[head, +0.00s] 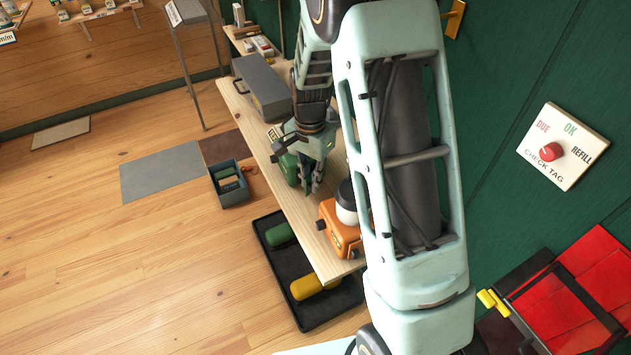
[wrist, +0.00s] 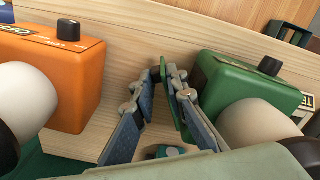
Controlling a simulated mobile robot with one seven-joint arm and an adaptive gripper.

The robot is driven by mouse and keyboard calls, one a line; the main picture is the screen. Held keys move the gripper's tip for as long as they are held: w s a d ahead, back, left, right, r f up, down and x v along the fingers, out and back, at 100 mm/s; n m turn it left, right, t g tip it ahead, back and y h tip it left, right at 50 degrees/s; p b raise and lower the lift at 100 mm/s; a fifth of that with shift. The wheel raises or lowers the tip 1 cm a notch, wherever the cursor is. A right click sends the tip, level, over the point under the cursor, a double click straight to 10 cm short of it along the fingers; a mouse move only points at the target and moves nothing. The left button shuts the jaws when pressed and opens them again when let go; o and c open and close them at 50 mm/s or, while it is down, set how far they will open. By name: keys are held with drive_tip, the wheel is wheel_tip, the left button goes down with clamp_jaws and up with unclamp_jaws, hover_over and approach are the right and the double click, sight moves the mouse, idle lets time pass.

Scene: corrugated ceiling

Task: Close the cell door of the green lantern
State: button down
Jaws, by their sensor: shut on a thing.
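The green lantern (head: 287,168) stands on the wooden bench, partly hidden behind my gripper (head: 311,185) in the head view. In the wrist view its green body (wrist: 240,85) is at right, with a black knob on top and a pale round lens in front. My gripper (wrist: 161,82) is beside the lantern's left side in that view. Its fingertips are close together on a thin green flap (wrist: 163,70), which looks like the cell door. The flap stands out from the body; its hinge is hidden by the right finger.
An orange lantern (head: 338,236) stands nearer on the bench (head: 268,150), and close left of my fingers in the wrist view (wrist: 65,85). A grey toolbox (head: 262,87) sits farther back. A black tray (head: 283,290) and a small bin (head: 230,190) lie on the floor beside the bench.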

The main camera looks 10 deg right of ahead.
drive_tip(key=shift+w+a+m, duration=0.45)
drive_tip(key=shift+m, duration=0.65)
drive_tip(key=c, duration=2)
unclamp_jaws()
